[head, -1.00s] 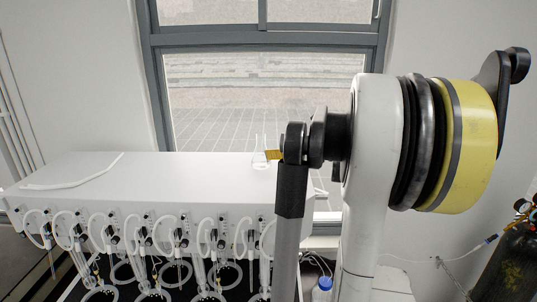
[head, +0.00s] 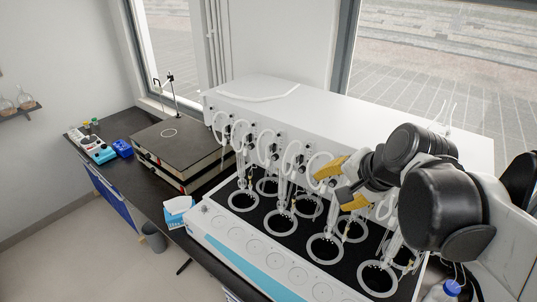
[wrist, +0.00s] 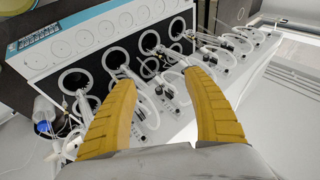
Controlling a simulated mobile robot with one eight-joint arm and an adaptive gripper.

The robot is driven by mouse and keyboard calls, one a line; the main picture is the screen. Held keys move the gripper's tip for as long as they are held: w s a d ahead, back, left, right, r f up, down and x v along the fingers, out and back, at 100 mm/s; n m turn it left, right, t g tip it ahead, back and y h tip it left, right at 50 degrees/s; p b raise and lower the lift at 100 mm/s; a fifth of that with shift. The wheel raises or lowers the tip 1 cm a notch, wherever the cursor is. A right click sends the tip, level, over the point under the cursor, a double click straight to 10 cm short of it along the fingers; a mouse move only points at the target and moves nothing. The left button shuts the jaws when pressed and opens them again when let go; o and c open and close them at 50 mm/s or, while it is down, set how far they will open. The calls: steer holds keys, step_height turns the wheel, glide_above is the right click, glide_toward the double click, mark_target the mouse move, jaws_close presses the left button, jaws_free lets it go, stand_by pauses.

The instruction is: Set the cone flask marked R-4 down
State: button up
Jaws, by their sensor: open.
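My gripper (head: 329,188) is open, its two yellow fingers spread beside the glass tubing of the multi distiller (head: 300,270). In the wrist view my gripper (wrist: 160,78) has no flask visible between its fingers. I cannot make out a cone flask marked R-4 in any view. Several round ring holders (head: 325,249) sit in the distiller's black deck, with clear tubes and joints above them. Two small glass flasks (head: 25,100) stand on a wall shelf at the far left; any marking on them is too small to read.
A dark hotplate-like box (head: 172,133) stands on the black bench left of the distiller. A blue-and-white tissue box (head: 178,211) sits near the bench edge. A power strip and small blue items (head: 122,148) lie farther left. A blue-capped bottle (head: 451,288) is at lower right.

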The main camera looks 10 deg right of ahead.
steer(key=s+a+f+n+h, duration=0.1)
steer(key=s+a+f+n, duration=0.3)
steer(key=n, duration=0.7)
steer(key=s+a, duration=0.2)
steer(key=s, duration=0.1)
steer(key=shift+a+f, duration=0.2)
steer(key=shift+a, duration=0.1)
step_height(320, 180, down, 36)
steer(key=b, duration=3.5)
steer(key=shift+r+b, duration=0.15)
steer(key=shift+b, duration=0.15)
